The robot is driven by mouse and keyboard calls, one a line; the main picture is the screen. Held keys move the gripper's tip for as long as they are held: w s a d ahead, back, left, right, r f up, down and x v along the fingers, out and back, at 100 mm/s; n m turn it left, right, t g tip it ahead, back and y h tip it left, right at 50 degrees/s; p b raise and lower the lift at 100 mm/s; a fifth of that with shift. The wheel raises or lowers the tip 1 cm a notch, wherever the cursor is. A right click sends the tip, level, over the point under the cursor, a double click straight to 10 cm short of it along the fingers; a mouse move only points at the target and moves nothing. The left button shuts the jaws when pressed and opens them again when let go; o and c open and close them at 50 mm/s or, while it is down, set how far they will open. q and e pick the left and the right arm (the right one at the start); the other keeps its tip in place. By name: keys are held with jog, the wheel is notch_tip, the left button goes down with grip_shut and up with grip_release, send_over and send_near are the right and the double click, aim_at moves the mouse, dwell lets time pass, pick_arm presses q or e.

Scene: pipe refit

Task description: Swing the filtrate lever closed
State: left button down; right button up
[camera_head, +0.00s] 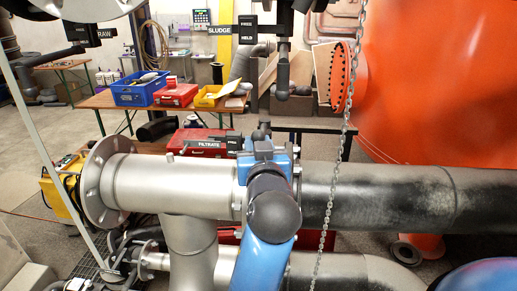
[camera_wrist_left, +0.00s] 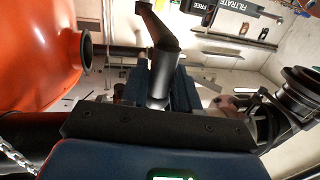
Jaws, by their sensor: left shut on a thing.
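My left gripper (camera_head: 267,152) is above the pale flanged pipe (camera_head: 170,184) near the middle of the head view. In the left wrist view its dark blue fingers (camera_wrist_left: 160,88) are shut on the grey filtrate lever (camera_wrist_left: 164,60), which runs up from between them. In the head view the gripper and my blue arm hide most of the lever. The label also shows upside down in the wrist view (camera_wrist_left: 234,6). My right gripper is not in view.
A hanging chain (camera_head: 338,150) drops right of the gripper, in front of the dark pipe (camera_head: 400,197). A big orange tank (camera_head: 450,80) fills the right. Behind, a table holds a blue crate (camera_head: 140,92), a red box (camera_head: 176,96) and a yellow bin (camera_head: 208,98).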

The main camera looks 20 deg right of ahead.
pick_arm(q)
jog(key=shift+r, duration=0.65)
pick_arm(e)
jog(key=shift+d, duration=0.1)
pick_arm(q)
jog(key=c, duration=1.1)
grip_release()
jog(key=shift+o, duration=0.7)
jog(key=shift+w+d+f, duration=0.15)
jog(key=shift+d+f, duration=0.2)
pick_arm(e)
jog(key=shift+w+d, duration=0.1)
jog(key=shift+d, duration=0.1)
pick_arm(q)
jog(key=shift+a, duration=0.15)
